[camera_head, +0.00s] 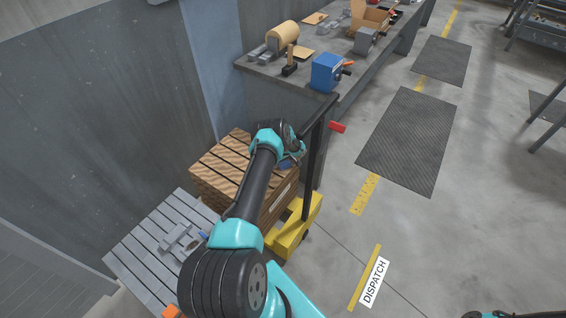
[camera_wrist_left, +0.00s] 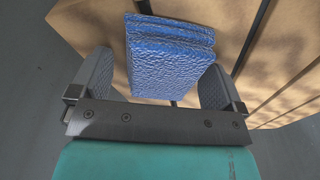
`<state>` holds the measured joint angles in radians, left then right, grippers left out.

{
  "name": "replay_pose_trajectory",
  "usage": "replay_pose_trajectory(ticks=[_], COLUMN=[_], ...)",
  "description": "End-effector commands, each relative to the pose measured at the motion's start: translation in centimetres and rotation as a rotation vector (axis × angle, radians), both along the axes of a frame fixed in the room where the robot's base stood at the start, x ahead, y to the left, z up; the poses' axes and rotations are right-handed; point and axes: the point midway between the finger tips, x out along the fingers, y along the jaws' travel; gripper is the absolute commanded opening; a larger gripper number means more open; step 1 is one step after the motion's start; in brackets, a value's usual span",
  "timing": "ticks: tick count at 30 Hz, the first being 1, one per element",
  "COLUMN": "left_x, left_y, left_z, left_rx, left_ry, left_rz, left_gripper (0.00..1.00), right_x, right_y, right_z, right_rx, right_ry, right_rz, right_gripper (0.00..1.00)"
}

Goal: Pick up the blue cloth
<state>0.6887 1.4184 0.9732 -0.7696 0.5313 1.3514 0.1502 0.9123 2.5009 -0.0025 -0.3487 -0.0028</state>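The blue cloth (camera_wrist_left: 168,58) is a folded, textured stack in the left wrist view. It lies on the slatted wooden pallet stack (camera_wrist_left: 268,55), which also shows in the head view (camera_head: 225,160). My left gripper (camera_wrist_left: 158,75) is open, with one finger on each side of the cloth and visible gaps between. In the head view my left gripper (camera_head: 290,160) is over the right side of the pallet stack, and only a small bit of blue (camera_head: 285,165) shows beside it. I cannot tell how high the fingers are above the slats. My right gripper is not in view.
A yellow pallet truck (camera_head: 290,238) with a dark upright mast (camera_head: 315,150) stands close to the right of my left gripper. A grey slatted platform (camera_head: 145,235) with metal parts is at lower left. A workbench (camera_head: 300,85) holds a blue device (camera_head: 325,73).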

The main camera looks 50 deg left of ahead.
Motion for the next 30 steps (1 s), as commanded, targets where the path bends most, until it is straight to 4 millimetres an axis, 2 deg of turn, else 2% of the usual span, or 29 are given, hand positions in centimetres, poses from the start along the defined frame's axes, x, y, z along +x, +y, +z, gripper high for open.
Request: replay_pose_trajectory(ticks=[1,15,17,25,30], left_x=[0.0,0.0,0.0,0.0,0.1], left_y=[0.0,0.0,0.0,0.0,0.1], left_z=[0.0,0.0,0.0,0.3,1.7], left_rx=[0.000,0.000,0.000,0.001,0.002], left_ry=[0.000,0.000,0.000,-0.001,-0.001], left_rz=[0.000,0.000,0.000,0.000,-0.001], left_gripper=[0.89,0.45,0.41,0.41,0.41], right_x=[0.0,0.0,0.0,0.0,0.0], right_y=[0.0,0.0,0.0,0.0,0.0], right_z=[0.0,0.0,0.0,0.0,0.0], right_rx=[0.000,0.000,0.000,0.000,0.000], right_ry=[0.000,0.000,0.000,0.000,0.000], right_rz=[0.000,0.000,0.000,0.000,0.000], right_gripper=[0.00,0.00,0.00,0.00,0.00])
